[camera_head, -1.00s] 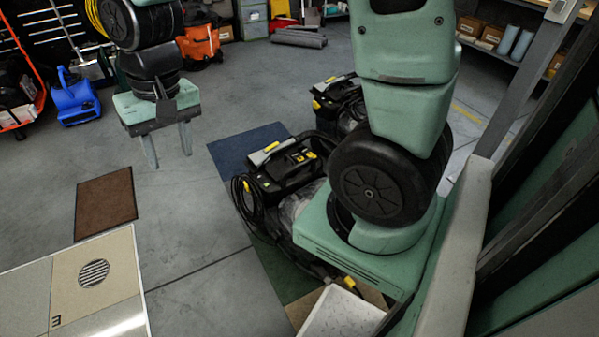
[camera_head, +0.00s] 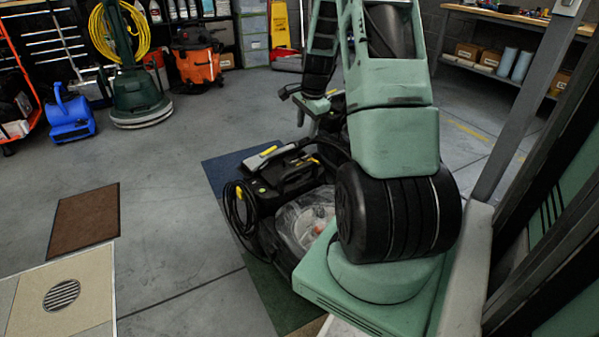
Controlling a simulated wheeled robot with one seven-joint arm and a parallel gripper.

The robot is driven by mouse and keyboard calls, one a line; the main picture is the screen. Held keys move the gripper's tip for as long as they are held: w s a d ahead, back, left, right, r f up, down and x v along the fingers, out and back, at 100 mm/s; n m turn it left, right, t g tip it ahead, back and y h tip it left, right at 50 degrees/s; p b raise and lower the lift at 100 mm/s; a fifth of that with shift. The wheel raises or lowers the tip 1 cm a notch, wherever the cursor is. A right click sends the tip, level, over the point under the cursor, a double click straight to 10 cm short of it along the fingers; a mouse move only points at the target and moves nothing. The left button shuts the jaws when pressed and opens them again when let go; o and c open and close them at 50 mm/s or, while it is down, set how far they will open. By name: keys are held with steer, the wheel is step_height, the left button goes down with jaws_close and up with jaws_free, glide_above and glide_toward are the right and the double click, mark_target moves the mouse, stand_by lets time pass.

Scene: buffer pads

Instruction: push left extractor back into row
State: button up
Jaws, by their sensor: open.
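Two black extractors with yellow parts stand beside my arm. The left, nearer extractor (camera_head: 270,185) has a coiled black hose on its left side and a clear tank at its front, partly hidden by my arm. The other extractor (camera_head: 338,103) is behind it and mostly hidden by my arm. My gripper (camera_head: 303,107) is open, above and just behind the left extractor's top, near the second one. Its fingers are small and dark here, and I cannot tell whether it touches either machine.
A blue pad (camera_head: 228,168) and a green pad (camera_head: 277,298) lie under the left extractor's area. A brown mat (camera_head: 85,220) lies to the left. A blue blower (camera_head: 70,115), a green floor machine (camera_head: 138,100) and an orange vacuum (camera_head: 196,62) stand at the back. Open floor lies left of the extractors.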

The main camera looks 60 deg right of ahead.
mark_target(299, 166)
steer(key=w+f+b, duration=0.1)
steer(key=f, duration=0.4)
steer(key=w+f+b, duration=0.1)
steer(key=f+b, duration=0.1)
steer(key=f, duration=0.4)
steer(key=w+d+f+b, duration=0.1)
steer(key=f+b, duration=0.1)
steer(key=f, duration=0.3)
steer(key=shift+w+f, duration=0.1)
steer(key=shift+f, duration=0.25)
steer(key=shift+w, duration=0.1)
jaws_close()
